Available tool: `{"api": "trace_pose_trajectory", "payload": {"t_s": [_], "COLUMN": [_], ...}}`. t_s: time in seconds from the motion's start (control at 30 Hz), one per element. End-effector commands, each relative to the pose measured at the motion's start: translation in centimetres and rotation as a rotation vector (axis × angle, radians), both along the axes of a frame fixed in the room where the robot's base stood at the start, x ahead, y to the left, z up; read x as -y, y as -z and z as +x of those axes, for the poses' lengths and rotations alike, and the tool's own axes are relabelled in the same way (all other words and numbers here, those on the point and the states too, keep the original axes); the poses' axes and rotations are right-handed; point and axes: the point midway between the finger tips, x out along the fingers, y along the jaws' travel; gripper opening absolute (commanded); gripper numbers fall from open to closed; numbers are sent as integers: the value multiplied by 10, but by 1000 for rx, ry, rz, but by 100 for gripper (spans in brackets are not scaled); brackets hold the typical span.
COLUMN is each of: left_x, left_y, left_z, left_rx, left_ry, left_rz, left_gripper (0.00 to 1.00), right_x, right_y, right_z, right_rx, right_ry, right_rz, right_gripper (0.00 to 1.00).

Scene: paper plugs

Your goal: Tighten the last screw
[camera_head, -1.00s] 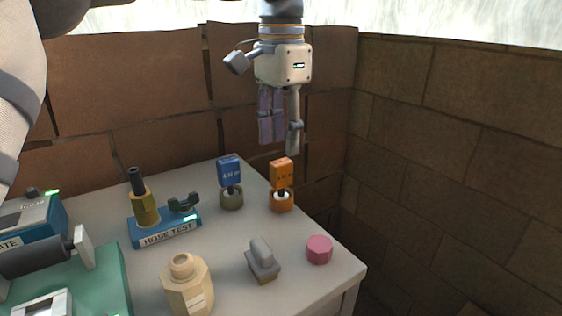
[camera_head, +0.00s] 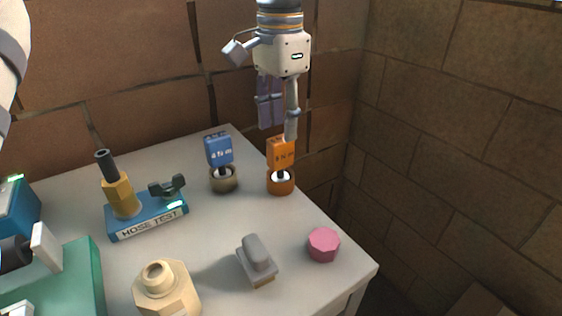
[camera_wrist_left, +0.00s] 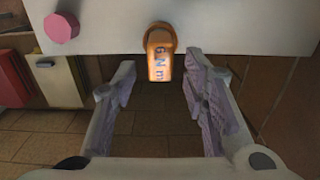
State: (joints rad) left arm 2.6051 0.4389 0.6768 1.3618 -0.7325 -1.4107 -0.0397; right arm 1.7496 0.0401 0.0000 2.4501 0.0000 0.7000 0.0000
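An orange driver (camera_head: 281,153) with a torque marking in Nm stands in a round orange holder (camera_head: 280,185) near the table's far right edge. A blue driver (camera_head: 219,150) stands in a brown holder left of it. My left gripper (camera_head: 280,131) hangs point-down just above and behind the orange driver. In the left wrist view its fingers are wide apart and empty, with the orange driver (camera_wrist_left: 159,66) ahead between them, apart from both. My right gripper is not in view. I cannot pick out a screw with certainty.
A blue hose-test block (camera_head: 147,215) carries a brass hex fitting (camera_head: 122,197) and a dark wing knob (camera_head: 167,187). A beige hex piece (camera_head: 167,292), a grey-handled stamp (camera_head: 257,259) and a pink hexagonal piece (camera_head: 323,245) stand in front. Brick walls close off the back and right.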

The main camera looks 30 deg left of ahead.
Motion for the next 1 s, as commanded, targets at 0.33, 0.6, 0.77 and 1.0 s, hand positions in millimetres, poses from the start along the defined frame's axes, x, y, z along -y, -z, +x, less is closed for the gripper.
{"api": "trace_pose_trajectory", "payload": {"t_s": [0.33,0.6,0.77,1.0], "left_x": [0,0,0,0], "left_y": [3,20,31,39], "left_z": [0,0,0,0], "left_rx": [3,4,3,4], "left_ry": [1,1,0,0], "left_rz": [1,1,2,0], "left_gripper": [40,40,40,40], "right_x": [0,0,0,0], "right_y": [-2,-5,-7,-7], "right_z": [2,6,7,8], "right_rx": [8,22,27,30], "right_ry": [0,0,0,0], "right_rz": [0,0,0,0], "right_gripper": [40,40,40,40]}}
